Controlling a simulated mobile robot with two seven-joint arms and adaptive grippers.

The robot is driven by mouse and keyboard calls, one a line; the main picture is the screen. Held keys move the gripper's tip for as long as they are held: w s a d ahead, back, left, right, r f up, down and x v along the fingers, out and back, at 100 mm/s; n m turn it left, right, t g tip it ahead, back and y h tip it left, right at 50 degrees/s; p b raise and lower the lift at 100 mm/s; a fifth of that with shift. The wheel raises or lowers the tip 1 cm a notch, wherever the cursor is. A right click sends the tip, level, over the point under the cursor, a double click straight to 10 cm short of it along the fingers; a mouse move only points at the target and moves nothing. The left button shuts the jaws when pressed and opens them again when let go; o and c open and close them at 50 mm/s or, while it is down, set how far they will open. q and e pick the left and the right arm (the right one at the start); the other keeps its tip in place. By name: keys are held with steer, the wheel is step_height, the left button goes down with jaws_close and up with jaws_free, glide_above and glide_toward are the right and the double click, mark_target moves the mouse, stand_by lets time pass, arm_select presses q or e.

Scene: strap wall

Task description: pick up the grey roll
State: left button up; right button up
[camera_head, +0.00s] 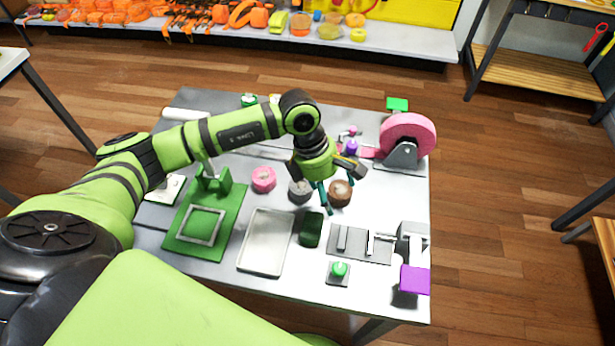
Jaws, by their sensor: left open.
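The grey roll (299,190) is a small dark grey ring lying on the grey table, between a pink roll (263,179) on its left and a brown roll (340,192) on its right. My left gripper (326,196) is open and empty. It points down over the table, with its teal fingertips seen between the grey roll and the brown roll. Part of the grey roll's right edge lies close to a finger in the picture; I cannot tell whether they touch. My right gripper is not in view.
A large pink reel (407,136) stands at the back right. In front lie a white tray (265,242), a dark green block (311,229), a green fixture (204,220), a grey plate (360,245) and a purple block (414,280). A shelf of orange straps (240,14) is behind.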

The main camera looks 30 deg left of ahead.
mark_target(301, 185)
arm_select(q)
steer(key=a+y, duration=0.1)
steer(key=a, duration=0.1)
steer(key=w+a+y, duration=0.1)
steer(key=a, duration=0.2)
steer(key=w+a+y, duration=0.1)
steer(key=a, duration=0.1)
steer(key=shift+a, duration=0.3)
steer(key=shift+a+f+y+b, duration=0.45)
steer(key=shift+a+f, duration=0.15)
steer(key=shift+a, duration=0.1)
steer(key=shift+d+f+b, duration=0.15)
steer(key=shift+f+b, duration=0.15)
steer(key=shift+f, duration=0.3)
steer(key=f+b, duration=0.1)
steer(key=f, duration=0.1)
steer(key=f+b, duration=0.1)
steer(key=f, duration=0.1)
steer(key=shift+w+d+f, duration=0.1)
steer(key=shift+d+f, duration=0.1)
steer(key=shift+f, duration=0.05)
steer(key=shift+r, duration=0.1)
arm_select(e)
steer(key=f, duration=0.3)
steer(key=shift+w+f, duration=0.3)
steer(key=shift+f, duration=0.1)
arm_select(q)
steer(key=c, duration=1.3)
